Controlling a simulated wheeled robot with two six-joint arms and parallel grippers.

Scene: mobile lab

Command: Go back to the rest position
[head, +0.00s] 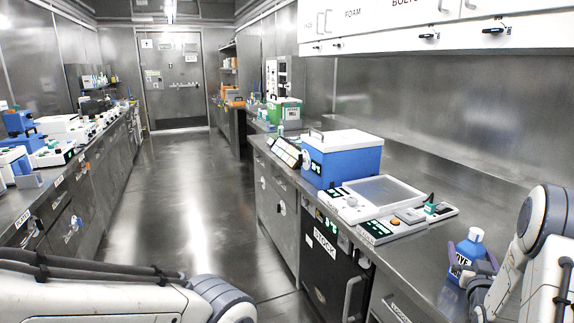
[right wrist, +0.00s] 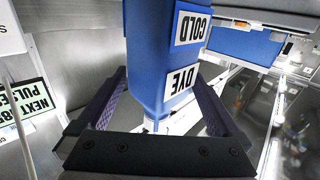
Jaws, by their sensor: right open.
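A blue bottle with a pale cap (head: 475,234) stands on the right-hand counter, near the right edge of the head view. It also fills the middle of the right wrist view (right wrist: 150,60), upside down, with labels reading COLD and DYE. My right gripper (head: 472,262) is open, with one purple-lined finger on each side of the bottle. In the right wrist view, the gripper (right wrist: 163,85) shows gaps between its fingers and the bottle. My left arm crosses the bottom left of the head view; its gripper is out of frame.
A blue box with a white lid (head: 345,160) and a panelled device (head: 375,200) stand on the right counter (head: 430,260). White cupboards (head: 440,20) hang above it. The left counter (head: 30,190) is crowded with equipment. The aisle floor (head: 190,200) is clear to the door (head: 172,80).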

